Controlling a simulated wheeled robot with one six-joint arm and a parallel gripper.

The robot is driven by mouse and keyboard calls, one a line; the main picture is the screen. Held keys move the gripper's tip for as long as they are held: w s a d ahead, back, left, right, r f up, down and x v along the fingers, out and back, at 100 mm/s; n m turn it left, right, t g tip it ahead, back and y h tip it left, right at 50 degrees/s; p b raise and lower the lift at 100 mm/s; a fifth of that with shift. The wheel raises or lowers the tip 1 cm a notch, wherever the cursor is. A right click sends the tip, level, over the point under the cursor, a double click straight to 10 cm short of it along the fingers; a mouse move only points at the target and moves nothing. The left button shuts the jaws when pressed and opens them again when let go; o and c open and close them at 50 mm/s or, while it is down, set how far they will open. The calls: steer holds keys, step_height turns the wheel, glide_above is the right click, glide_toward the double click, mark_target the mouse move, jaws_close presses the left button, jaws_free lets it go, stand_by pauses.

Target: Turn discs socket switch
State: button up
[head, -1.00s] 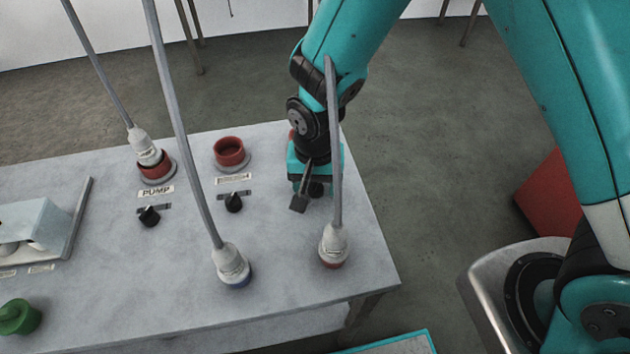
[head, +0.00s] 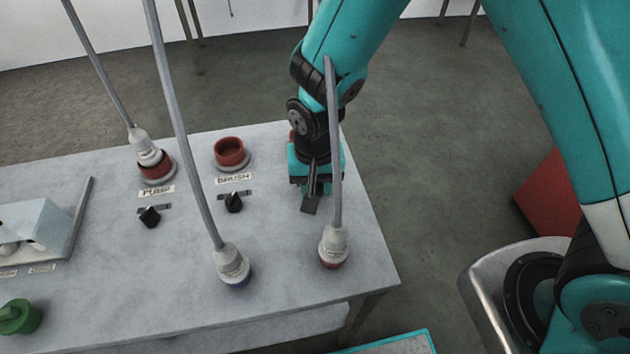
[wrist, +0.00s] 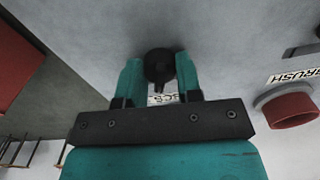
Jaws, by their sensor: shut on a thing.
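My gripper (wrist: 160,75) points down at the right end of the grey table. In the wrist view its two teal fingers are shut on a round black knob, the discs switch (wrist: 158,64). A white label (wrist: 162,98) behind the knob is partly hidden and ends in "CS". In the head view my gripper (head: 312,190) covers the switch. A red discs socket behind the arm is almost wholly hidden.
An open red socket (head: 230,153) with a BRUSH label and black switch (head: 234,203) is left of my gripper. A PUMP socket (head: 157,170) holds a plug. Two corded plugs, one blue-based (head: 233,267) and one red-based (head: 333,247), stand in front.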

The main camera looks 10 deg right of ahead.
steer(key=n, duration=0.5)
steer(key=n+p, duration=0.1)
steer(key=n, duration=0.4)
stand_by(0.7)
steer(key=o, duration=0.9)
steer(key=shift+o, duration=0.2)
step_height(320, 180, up, 18)
steer(key=shift+f+b, duration=0.25)
steer(key=shift+b, duration=0.05)
